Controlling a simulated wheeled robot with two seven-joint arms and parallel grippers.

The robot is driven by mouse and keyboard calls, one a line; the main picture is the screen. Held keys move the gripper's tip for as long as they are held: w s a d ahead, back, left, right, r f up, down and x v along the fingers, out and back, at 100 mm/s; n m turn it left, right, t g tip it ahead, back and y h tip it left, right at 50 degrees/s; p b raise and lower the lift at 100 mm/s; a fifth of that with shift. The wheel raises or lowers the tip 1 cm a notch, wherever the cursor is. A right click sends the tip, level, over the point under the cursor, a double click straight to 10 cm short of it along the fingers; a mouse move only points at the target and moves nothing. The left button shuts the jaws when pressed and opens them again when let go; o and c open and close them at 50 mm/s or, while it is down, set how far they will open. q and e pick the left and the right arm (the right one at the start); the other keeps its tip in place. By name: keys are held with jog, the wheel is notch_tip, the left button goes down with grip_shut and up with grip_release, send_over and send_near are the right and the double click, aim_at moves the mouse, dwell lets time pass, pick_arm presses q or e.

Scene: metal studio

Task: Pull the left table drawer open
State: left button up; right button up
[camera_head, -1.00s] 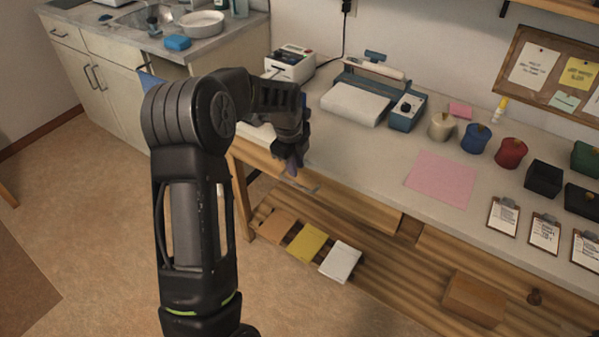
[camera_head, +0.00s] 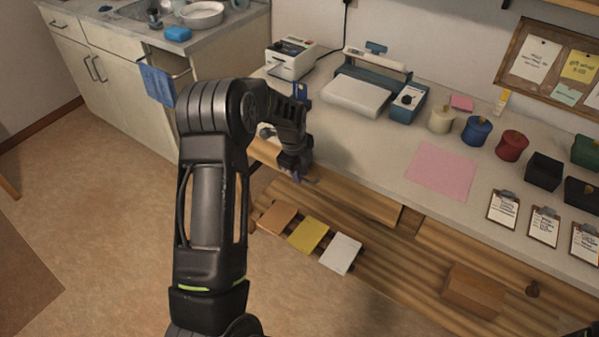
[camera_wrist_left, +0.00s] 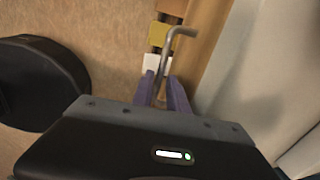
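The left table drawer (camera_head: 355,200) is a wooden front under the pale tabletop, and it looks closed. Its metal handle (camera_wrist_left: 172,55) is a thin bent bar in the left wrist view, beside the wooden front. In the head view only a bit of the handle (camera_head: 309,180) shows beside my gripper. My left gripper (camera_head: 297,177) is at the drawer front, pointing down. In the left wrist view its purple fingers (camera_wrist_left: 164,92) stand apart, with the handle bar between them and some gap showing. My right gripper is not in view.
The tabletop (camera_head: 385,150) holds a laminator-like machine (camera_head: 358,92), a pink sheet (camera_head: 441,171), several pots and clipboards. A slatted lower shelf carries an orange, a yellow and a white pad (camera_head: 340,254). A sink cabinet (camera_head: 110,85) stands at the left. The floor in front is clear.

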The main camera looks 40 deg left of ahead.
pick_arm(q)
jog(key=shift+c, duration=0.3)
grip_shut()
dwell(1.1)
